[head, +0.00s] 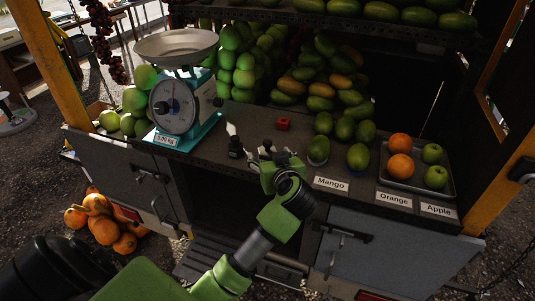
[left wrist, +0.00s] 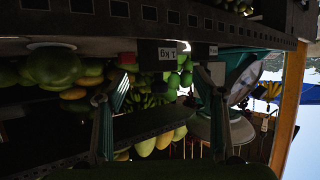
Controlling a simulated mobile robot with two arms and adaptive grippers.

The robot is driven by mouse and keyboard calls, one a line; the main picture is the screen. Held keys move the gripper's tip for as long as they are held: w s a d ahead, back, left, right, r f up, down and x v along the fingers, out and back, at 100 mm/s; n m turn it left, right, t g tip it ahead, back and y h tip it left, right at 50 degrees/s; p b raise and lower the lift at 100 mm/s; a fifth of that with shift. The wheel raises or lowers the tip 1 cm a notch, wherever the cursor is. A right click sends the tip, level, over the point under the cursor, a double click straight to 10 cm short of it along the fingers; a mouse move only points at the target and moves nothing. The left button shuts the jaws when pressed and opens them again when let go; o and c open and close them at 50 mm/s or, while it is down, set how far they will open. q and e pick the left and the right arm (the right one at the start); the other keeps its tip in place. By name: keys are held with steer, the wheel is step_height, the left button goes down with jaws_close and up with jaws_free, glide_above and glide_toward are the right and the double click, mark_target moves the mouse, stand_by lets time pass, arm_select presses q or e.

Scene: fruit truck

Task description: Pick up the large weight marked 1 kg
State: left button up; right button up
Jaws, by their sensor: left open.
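A small dark weight (head: 235,147) stands on the truck's counter, right of the scale. In the left wrist view, which is upside down, a block with a "1 kg" label (left wrist: 168,53) shows between the two fingers, beyond their tips or level with them; I cannot tell which. My left gripper (head: 279,156) is low over the counter, right of the dark weight, with its fingers apart and nothing visibly held. It also shows in the left wrist view (left wrist: 160,90). My right gripper is not in view.
A teal scale (head: 175,105) with a metal pan stands left of the weight. A red cube (head: 283,124) lies behind my gripper. Mangoes (head: 357,156) and a tray (head: 446,183) with oranges and apples are to the right. The counter's front edge carries name labels.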

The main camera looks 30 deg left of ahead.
mark_target(268, 151)
arm_select(q)
steer(key=shift+w+a+p, duration=0.3)
steer(key=shift+w+p, duration=0.05)
steer(key=p+x, duration=0.1)
steer(key=x, duration=0.2)
steer(key=shift+w+f, duration=0.15)
steer(key=shift+w+a+f, duration=0.25)
steer(key=shift+a, duration=0.05)
steer(key=shift+d, duration=0.1)
jaws_close()
steer(key=shift+r, duration=0.25)
